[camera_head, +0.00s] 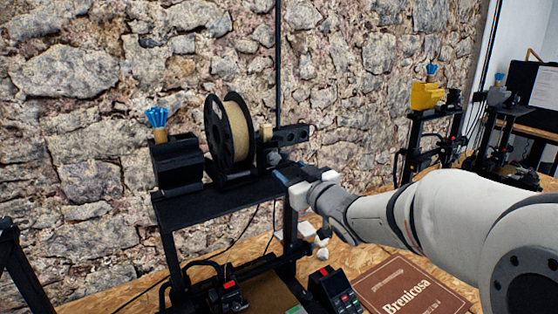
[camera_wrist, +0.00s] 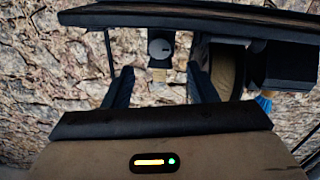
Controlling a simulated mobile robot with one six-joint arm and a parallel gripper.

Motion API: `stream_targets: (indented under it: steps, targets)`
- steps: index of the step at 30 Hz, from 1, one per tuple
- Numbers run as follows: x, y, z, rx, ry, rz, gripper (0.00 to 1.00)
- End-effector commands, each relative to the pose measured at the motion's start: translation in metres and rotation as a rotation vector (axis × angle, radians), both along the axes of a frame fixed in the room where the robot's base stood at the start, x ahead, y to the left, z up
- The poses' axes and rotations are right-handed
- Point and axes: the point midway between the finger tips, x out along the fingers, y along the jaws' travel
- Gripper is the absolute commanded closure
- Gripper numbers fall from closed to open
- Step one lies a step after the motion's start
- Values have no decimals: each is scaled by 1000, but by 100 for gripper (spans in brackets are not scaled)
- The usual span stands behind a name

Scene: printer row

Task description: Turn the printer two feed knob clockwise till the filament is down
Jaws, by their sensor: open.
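The feed knob (camera_wrist: 160,48) is a grey dial with a dark mark, on a black mount in the wrist view. In the head view the feed unit (camera_head: 291,134) stands right of the spool on the printer's top shelf, and the knob is mostly hidden by my gripper. My gripper (camera_head: 288,176) is open and empty beside the shelf's right end. In the wrist view its two fingers (camera_wrist: 161,78) stand either side of a small tan block (camera_wrist: 159,75), with the knob just beyond, apparently not gripped. I cannot make out the filament strand.
A black spool of tan filament (camera_head: 236,132) and a black box (camera_head: 177,163) with blue pieces (camera_head: 157,117) stand on the shelf (camera_head: 220,203). Stone wall is close behind. A brown Brenicosa board (camera_head: 408,290) lies on the bench. Another printer (camera_head: 428,120) stands farther right.

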Motion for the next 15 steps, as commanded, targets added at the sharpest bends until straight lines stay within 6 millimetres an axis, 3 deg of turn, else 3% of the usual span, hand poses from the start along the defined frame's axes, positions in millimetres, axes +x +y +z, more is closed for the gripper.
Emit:
stream_targets:
  steps: [15]
  targets:
    - [57, 35, 2, 1, -2, 2, 48]
